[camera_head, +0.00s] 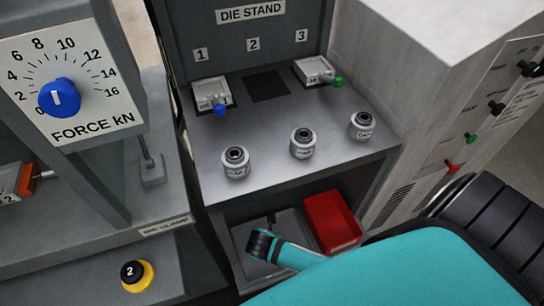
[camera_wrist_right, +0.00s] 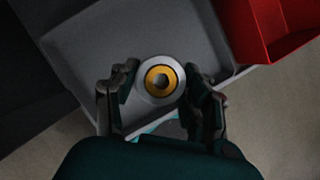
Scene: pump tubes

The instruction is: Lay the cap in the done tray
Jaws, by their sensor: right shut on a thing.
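In the head view the grey tray (camera_head: 290,226) is on the lower level below the die stand. My teal right arm reaches over it, and the cap is hidden there. I read no label on the tray. My left gripper is out of view.
A red bin (camera_head: 332,222) stands right beside the grey tray. Above, three white-and-black cylinders (camera_head: 303,144) stand on the die stand shelf (camera_head: 265,182), with dies at marks 1 and 3. The grey cabinet (camera_head: 425,80) bounds the right side.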

